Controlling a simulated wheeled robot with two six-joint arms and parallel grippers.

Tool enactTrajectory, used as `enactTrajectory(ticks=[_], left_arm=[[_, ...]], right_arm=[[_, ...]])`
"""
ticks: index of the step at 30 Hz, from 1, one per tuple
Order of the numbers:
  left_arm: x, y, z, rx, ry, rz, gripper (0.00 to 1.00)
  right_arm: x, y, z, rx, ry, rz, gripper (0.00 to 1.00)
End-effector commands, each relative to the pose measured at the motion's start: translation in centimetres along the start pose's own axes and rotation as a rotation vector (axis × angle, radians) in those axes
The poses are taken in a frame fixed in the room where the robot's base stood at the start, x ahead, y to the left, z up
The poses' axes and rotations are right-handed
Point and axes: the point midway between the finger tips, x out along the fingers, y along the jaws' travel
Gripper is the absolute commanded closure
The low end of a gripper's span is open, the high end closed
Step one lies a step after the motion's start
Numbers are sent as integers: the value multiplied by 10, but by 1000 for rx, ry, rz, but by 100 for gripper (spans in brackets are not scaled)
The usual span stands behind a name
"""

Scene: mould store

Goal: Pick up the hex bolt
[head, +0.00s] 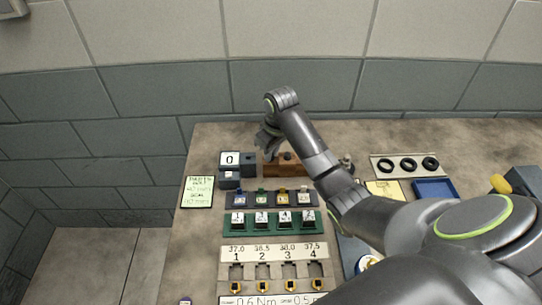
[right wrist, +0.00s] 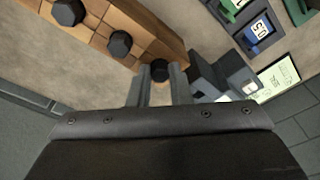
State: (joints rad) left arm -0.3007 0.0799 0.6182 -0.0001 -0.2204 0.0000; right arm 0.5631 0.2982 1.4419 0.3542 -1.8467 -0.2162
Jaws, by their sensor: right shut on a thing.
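A wooden block (right wrist: 148,22) shows in the right wrist view with two dark hex bolts standing in it, one at the upper left (right wrist: 68,12) and one nearer the middle (right wrist: 120,44). A third dark hex bolt (right wrist: 160,70) is between the tips of my right gripper (right wrist: 160,76), which is shut on it. That bolt is by the block's end; I cannot tell whether it is clear of its hole. In the head view my right gripper (head: 270,147) is over the left end of the wooden block (head: 291,169), partly hidden by its own wrist. My left gripper is not in view.
Left of the block stands a grey box with a "0" label (head: 230,160). In front are a dark rack with coloured pieces (head: 247,203) and a green rack (head: 232,231). A tray with black rings (head: 381,166) and a blue tray (head: 436,188) are at right.

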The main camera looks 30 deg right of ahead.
Motion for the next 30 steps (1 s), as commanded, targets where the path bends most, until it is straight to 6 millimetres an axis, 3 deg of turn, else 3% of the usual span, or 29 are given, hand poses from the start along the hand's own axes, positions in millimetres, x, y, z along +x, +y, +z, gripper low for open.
enactTrajectory(ticks=[5, 10, 12, 15, 30], left_arm=[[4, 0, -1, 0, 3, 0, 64], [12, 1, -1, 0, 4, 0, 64], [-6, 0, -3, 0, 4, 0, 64], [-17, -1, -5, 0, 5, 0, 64], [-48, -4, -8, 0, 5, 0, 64]], right_arm=[[-15, 1, -3, -1, 5, 3, 100], [-51, 1, -9, -2, 7, 5, 100], [-70, 1, -11, 0, 2, 1, 100], [-84, 0, -13, 0, 1, 0, 100], [-111, 0, -17, 0, 1, 0, 100]])
